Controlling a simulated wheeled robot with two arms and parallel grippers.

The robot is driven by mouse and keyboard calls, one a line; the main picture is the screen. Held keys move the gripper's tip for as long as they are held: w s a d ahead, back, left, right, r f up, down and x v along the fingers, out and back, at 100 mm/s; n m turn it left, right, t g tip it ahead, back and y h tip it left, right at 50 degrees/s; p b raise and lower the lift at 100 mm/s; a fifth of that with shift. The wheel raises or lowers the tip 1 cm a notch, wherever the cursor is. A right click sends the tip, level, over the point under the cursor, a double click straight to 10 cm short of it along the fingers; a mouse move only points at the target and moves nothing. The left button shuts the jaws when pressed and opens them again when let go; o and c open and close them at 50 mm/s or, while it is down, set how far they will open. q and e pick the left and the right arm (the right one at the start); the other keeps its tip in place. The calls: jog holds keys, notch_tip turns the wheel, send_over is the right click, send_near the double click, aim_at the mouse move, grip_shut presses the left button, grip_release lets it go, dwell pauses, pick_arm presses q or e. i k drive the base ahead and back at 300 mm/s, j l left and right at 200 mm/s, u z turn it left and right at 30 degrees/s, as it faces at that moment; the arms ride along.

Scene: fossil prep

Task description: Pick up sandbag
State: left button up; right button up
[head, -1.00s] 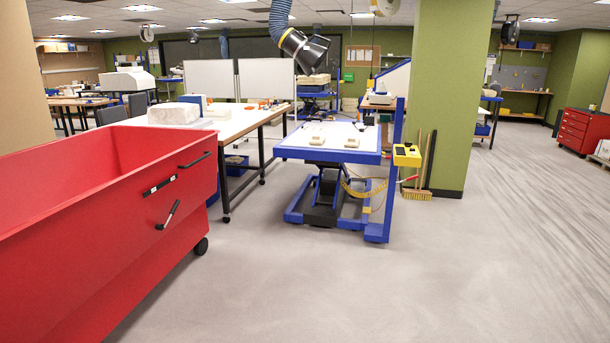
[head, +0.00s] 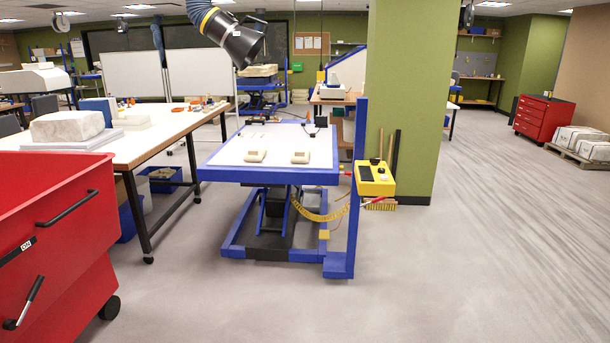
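Two small beige, pillow-like bags lie on the white top of a blue-framed lift table (head: 225,176) in the head view. They look like sandbags. The left sandbag (head: 255,156) and the right sandbag (head: 300,157) lie apart, near the table's front edge. Neither of my grippers is in view, and nothing touches the bags.
A red wheeled bin (head: 60,235) stands at the left front. A long table (head: 150,140) with a pale block (head: 67,126) is behind it. A green pillar (head: 408,90) stands behind. Floor (head: 470,260) is clear at right.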

aim_at(299, 156)
jog(key=i, duration=2.6)
